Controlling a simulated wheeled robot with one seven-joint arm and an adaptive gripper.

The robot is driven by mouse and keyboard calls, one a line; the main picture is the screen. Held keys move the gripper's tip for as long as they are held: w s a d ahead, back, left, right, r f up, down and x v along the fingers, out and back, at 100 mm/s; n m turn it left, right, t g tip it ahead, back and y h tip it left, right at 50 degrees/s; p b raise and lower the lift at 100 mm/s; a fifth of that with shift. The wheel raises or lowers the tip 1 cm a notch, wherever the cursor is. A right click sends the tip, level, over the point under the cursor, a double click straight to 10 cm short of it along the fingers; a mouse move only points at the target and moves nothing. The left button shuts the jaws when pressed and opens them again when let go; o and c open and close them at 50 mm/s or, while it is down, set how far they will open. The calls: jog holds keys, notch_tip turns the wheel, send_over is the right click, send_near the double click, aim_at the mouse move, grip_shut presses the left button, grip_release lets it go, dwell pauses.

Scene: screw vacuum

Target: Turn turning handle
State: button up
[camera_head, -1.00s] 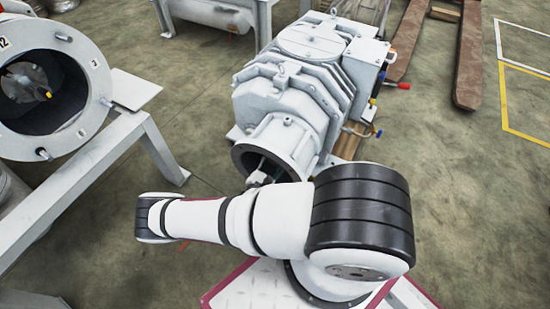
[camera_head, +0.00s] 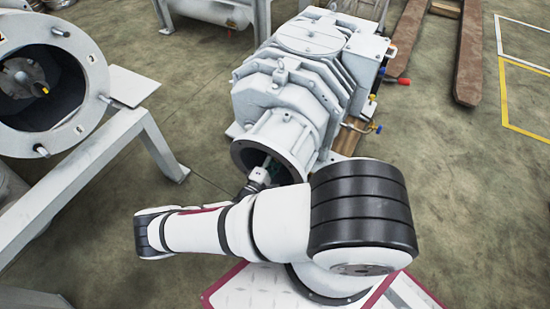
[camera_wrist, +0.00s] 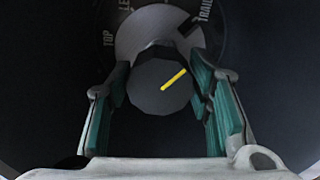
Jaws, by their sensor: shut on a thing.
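The turning handle (camera_wrist: 150,92) is a dark faceted knob with a yellow line, seen end-on in the wrist view. Its line points to the upper right. It sits in front of a round plate (camera_wrist: 155,25) with lettering that includes "TOP" at left and "TRAIL" at right. My gripper (camera_wrist: 161,78) has its two teal-padded fingers shut on the knob, one on each side. In the head view my gripper (camera_head: 262,172) reaches into the round flanged opening (camera_head: 288,163) of the grey pump (camera_head: 285,85). The knob is hidden in that view.
The opening's rim surrounds my gripper closely. A large grey drum (camera_head: 98,95) on a metal frame (camera_head: 160,140) stands at left. Brown beams (camera_head: 468,60) lie at the back right. The floor at right is clear.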

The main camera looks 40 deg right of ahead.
jog(key=shift+m, duration=0.5)
dwell(0.3)
jog(key=o, duration=1.1)
jog(key=shift+o, duration=0.2)
jog(key=v, duration=1.2)
